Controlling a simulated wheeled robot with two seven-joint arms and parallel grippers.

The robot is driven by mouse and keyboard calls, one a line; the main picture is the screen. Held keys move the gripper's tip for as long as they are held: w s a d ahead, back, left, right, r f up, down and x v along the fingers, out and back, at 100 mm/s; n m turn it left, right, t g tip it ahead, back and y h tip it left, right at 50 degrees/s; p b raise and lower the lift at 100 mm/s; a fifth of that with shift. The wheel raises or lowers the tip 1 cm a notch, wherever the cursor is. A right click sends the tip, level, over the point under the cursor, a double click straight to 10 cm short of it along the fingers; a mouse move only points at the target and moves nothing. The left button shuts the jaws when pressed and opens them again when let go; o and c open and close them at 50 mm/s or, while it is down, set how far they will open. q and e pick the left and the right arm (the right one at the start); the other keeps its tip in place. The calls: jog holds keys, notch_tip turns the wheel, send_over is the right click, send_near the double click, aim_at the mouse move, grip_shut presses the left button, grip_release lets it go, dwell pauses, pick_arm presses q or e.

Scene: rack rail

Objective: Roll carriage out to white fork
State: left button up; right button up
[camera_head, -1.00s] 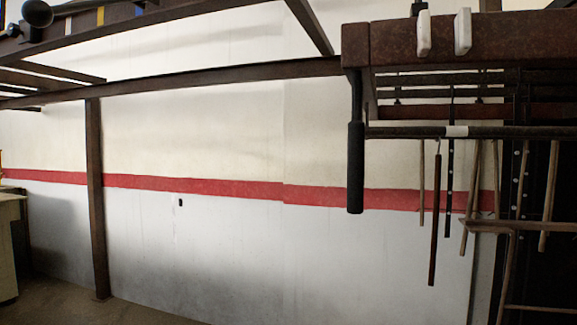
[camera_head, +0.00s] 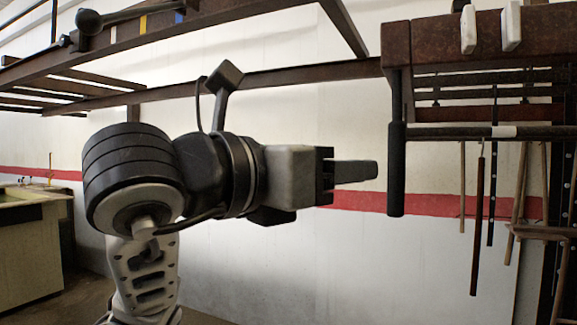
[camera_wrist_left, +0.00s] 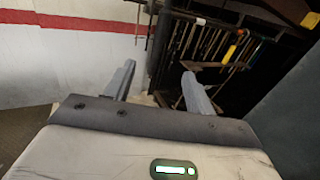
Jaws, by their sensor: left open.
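The brown rack frame (camera_head: 455,40) at the upper right carries horizontal bars; I cannot tell which part is the carriage. A black vertical handle (camera_head: 396,170) hangs from its left end. Two white upright prongs, the left one (camera_head: 468,30) and the right one (camera_head: 511,26), stand on the front beam and look like the white fork. My left gripper (camera_head: 358,171) points right, its tips just left of the handle in the picture. In the left wrist view its fingers (camera_wrist_left: 158,88) are apart, with a dark upright post (camera_wrist_left: 157,50) beyond the gap. My right gripper is out of view.
Brown overhead rails (camera_head: 250,76) run along the wall to the left. A black ball-ended part (camera_head: 90,20) sits on them. Thin rods (camera_head: 477,220) hang under the rack. A pale green cabinet (camera_head: 30,250) stands at the lower left. The wall below the rails looks clear.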

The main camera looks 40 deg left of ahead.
pick_arm(q)
jog(key=p, duration=0.8)
send_near(392, 164)
jog(key=a+x, duration=0.1)
jog(key=x, duration=0.5)
jog(key=d+x, duration=0.1)
jog(key=x, duration=0.2)
jog(key=shift+s+r, duration=0.1)
jog(key=shift+s, duration=0.05)
jog(key=shift+b+x, duration=0.4)
jog(key=shift+x, duration=0.8)
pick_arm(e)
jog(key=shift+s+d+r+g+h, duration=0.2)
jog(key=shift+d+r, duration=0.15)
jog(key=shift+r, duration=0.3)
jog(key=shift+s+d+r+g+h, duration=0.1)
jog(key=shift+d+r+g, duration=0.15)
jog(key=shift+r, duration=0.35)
pick_arm(q)
grip_shut()
